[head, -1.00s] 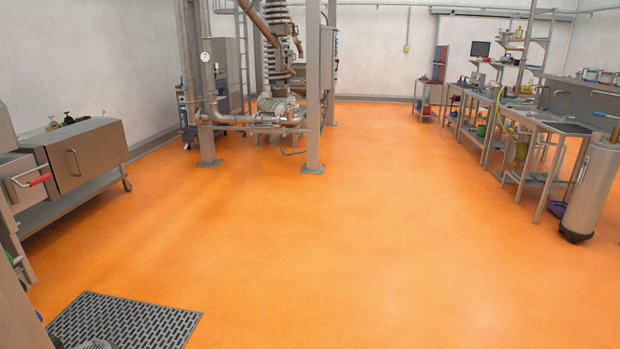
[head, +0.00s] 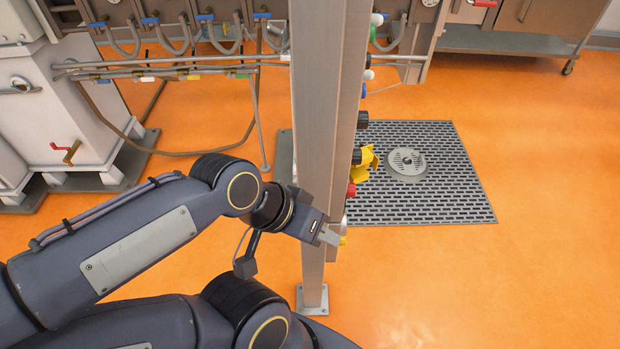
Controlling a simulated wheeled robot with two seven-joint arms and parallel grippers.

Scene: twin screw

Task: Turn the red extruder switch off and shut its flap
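A grey upright post (head: 318,120) stands in the middle of the head view, with small coloured parts along its right side. Among them is a small red part (head: 351,190), perhaps the switch, seen edge-on. A yellow part (head: 367,163) that looks like an open flap sticks out to the right just above it. The switch's position cannot be read. My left gripper (head: 329,236) is at the post, a little below and left of the red part. Its fingertips overlap the post's edge and their gap does not show. My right gripper is not in view.
Black knobs (head: 362,120) sit higher on the post. A dark floor grate (head: 430,180) with a round drain cover lies behind it. Pipes and hoses with blue-handled valves run at the back left. Orange floor is clear at the lower right.

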